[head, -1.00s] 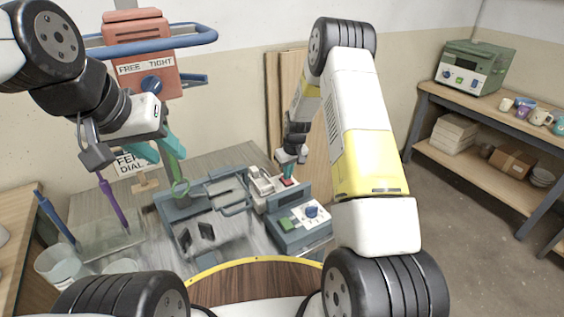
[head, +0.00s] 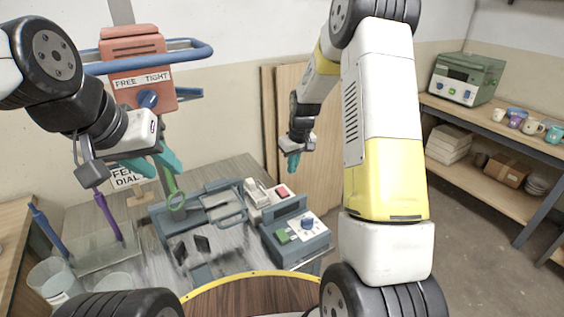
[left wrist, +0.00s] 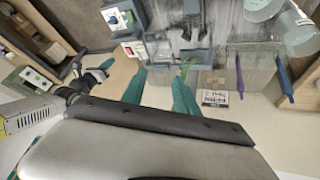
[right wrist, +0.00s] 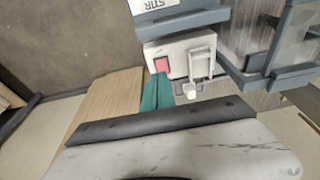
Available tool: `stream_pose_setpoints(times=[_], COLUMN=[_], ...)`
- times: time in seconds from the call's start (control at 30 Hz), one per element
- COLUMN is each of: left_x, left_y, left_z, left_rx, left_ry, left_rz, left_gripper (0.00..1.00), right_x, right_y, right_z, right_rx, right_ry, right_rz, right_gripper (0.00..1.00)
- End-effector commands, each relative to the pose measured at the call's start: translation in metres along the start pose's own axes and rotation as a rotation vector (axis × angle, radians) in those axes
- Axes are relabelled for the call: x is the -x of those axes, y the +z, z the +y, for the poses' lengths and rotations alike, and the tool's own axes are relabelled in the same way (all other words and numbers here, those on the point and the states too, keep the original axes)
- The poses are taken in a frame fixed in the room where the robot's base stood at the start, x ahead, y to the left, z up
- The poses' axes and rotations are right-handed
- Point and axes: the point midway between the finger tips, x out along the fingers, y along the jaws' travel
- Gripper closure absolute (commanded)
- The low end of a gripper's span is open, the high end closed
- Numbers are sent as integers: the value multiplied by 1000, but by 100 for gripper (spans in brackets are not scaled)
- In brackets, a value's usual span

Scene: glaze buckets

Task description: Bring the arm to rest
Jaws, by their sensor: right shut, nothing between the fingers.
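My right gripper (head: 293,161) has its teal fingertips together and empty. It hangs above and behind the grey machine, clear of the red button (head: 283,191) on the white switch block. The right wrist view shows its closed fingers (right wrist: 157,90) near the block's red button (right wrist: 162,65). My left gripper (head: 150,161) is at the left, high over the bench. In the left wrist view its two teal fingers (left wrist: 160,92) stand apart with a gap between them. A green looped tool (head: 174,190) shows just below it in the head view; I cannot tell whether they touch.
The grey machine (head: 218,204) with a control box (head: 297,240) stands on the bench. A clear tank (head: 98,248) with purple and blue rods is at left. An orange box (head: 135,60) with a blue bar hangs behind. Shelves (head: 490,125) stand at right; floor between is free.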

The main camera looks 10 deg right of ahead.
Motion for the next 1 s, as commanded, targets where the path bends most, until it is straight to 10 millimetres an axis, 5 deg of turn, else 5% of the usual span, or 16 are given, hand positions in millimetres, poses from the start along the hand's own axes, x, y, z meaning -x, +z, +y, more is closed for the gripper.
stream_pose_setpoints(times=[0.47, 0.67, 1.0], left_x=[0, 0, 0], left_y=[0, 0, 0], left_z=[0, 0, 0], left_rx=[0, 0, 0], left_ry=[0, 0, 0], left_rz=[0, 0, 0], left_gripper=[64, 64, 64], right_x=[14, 93, 232], right_y=[2, 15, 94], right_z=[-2, -15, -63], right_rx=[-8, -63, -191], right_ry=[1, 5, -5], right_rz=[9, 72, 207], right_gripper=[100, 100, 100])
